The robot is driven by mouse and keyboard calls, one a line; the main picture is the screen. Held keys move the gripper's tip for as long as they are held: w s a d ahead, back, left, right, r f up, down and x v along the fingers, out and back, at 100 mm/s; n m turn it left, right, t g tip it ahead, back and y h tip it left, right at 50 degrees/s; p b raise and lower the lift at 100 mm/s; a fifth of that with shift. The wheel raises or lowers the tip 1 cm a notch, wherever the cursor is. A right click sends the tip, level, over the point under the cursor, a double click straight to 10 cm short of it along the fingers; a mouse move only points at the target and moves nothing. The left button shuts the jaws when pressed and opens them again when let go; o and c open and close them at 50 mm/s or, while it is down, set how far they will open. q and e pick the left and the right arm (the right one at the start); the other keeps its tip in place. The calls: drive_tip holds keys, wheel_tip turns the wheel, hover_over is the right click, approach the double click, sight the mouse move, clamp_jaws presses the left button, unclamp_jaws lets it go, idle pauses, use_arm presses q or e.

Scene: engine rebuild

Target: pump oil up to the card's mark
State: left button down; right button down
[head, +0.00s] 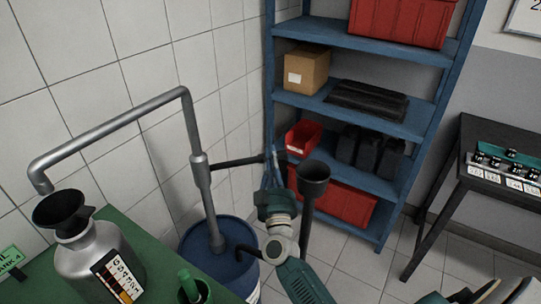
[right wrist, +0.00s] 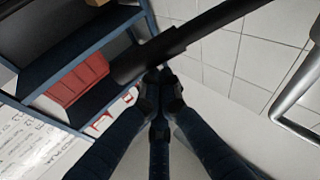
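A silver oil can (head: 82,262) with a black funnel (head: 62,210) in its neck stands on the green bench at lower left. A card (head: 118,277) with coloured bands is on its front; the oil level is hidden. The pump's grey pipe (head: 110,126) ends above the funnel. The pump rises from a blue drum (head: 216,255). Its dark lever (head: 238,162) reaches right to my right gripper (head: 272,158). In the right wrist view the fingers (right wrist: 161,78) converge closed at the thick grip (right wrist: 140,60) of the lever. My left gripper is not in view.
A dark cup on a post (head: 313,180) stands close right of my right gripper. A blue shelf (head: 362,40) with red bins is behind. A dark table (head: 462,150) with small labelled items is at right. A green tool (head: 188,284) stands in a holder on the bench.

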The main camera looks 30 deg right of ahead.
wheel_tip(320, 180, down, 10)
drive_tip(key=m+g+h+b, duration=0.1)
drive_tip(key=m+h+b, duration=0.1)
drive_tip(key=m+b, duration=0.4)
drive_tip(key=shift+s+d+h+b, duration=0.2)
drive_tip(key=shift+d+h+b, duration=0.15)
drive_tip(key=shift+b, duration=0.2)
drive_tip(key=shift+f, duration=0.2)
drive_tip(key=shift+r, duration=0.1)
